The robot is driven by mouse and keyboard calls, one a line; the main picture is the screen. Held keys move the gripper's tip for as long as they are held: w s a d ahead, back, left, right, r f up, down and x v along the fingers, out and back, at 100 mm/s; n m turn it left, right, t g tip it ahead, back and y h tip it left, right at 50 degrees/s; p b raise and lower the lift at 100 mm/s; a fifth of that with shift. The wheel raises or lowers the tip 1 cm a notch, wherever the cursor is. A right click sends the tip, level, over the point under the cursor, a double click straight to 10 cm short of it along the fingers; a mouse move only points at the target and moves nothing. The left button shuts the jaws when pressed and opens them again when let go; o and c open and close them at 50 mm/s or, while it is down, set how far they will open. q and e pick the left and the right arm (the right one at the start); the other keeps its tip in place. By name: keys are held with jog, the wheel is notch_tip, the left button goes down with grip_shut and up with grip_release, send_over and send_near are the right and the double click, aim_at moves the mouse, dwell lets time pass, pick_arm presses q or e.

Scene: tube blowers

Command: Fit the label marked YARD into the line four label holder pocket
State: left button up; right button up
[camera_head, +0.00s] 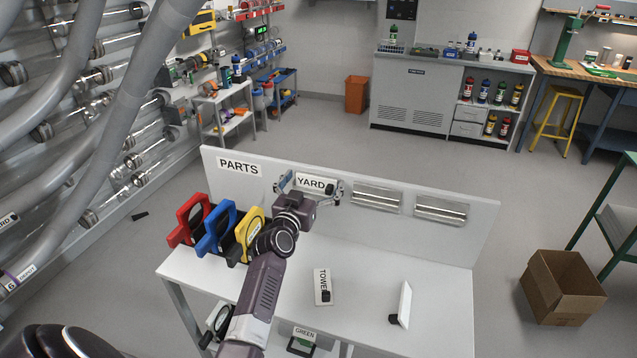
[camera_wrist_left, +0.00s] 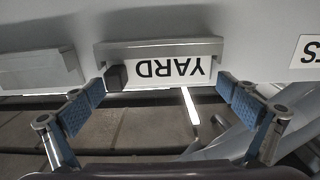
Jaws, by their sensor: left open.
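The white label marked YARD (camera_head: 311,183) sits at a holder on the upright board behind the PARTS table. In the left wrist view the YARD label (camera_wrist_left: 170,71) appears upside down in a grey metal holder (camera_wrist_left: 155,47), with a dark block (camera_wrist_left: 116,77) at one end. My left gripper (camera_head: 308,191) is at this label. In the left wrist view its blue-padded fingers (camera_wrist_left: 160,98) are spread, one near each end of the label, with nothing clamped. I cannot tell which holder is the line four pocket. My right gripper is not in view.
Two more metal holders (camera_head: 377,196) (camera_head: 440,209) are on the board at right. A TOWER label (camera_head: 322,286) and a white plate (camera_head: 405,302) are on the table (camera_head: 370,270). Red (camera_head: 183,228), blue (camera_head: 211,238) and yellow (camera_head: 248,222) framed pieces stand left of my arm.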

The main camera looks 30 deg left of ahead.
pick_arm(q)
jog(key=shift+w+a+f, duration=0.1)
jog(key=shift+w, duration=0.3)
jog(key=c, duration=1.2)
